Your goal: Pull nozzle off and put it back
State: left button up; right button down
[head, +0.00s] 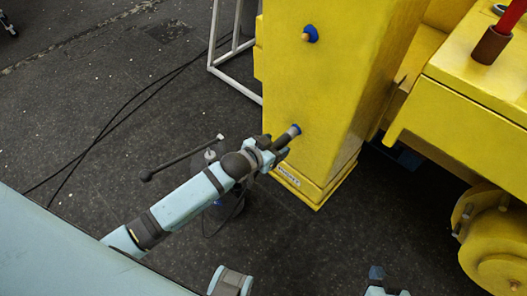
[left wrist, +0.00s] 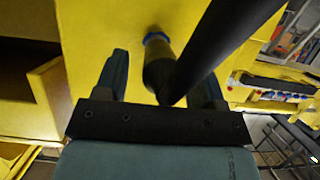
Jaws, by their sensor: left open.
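The nozzle (head: 286,138) is a dark grey cylinder seated in a blue ring on the yellow machine's lower front face. In the left wrist view the nozzle (left wrist: 158,72) stands out from the blue ring. My left gripper (head: 273,149) is at the nozzle. Its open fingers lie on either side of the nozzle in the left wrist view (left wrist: 163,85), with gaps visible. My right gripper (head: 385,283) shows only in part at the bottom edge; its jaws are not clear.
A yellow machine (head: 315,90) stands ahead, with a second blue-ringed fitting (head: 310,34) higher up. A dark rod (head: 180,158) extends left near my left wrist; a dark bar (left wrist: 215,50) crosses the wrist view. A white frame (head: 235,75) stands behind. Dark floor lies open at left.

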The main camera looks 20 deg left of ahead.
pick_arm(q)
jog(key=shift+x, duration=0.8)
jog(key=shift+c, duration=0.4)
grip_shut()
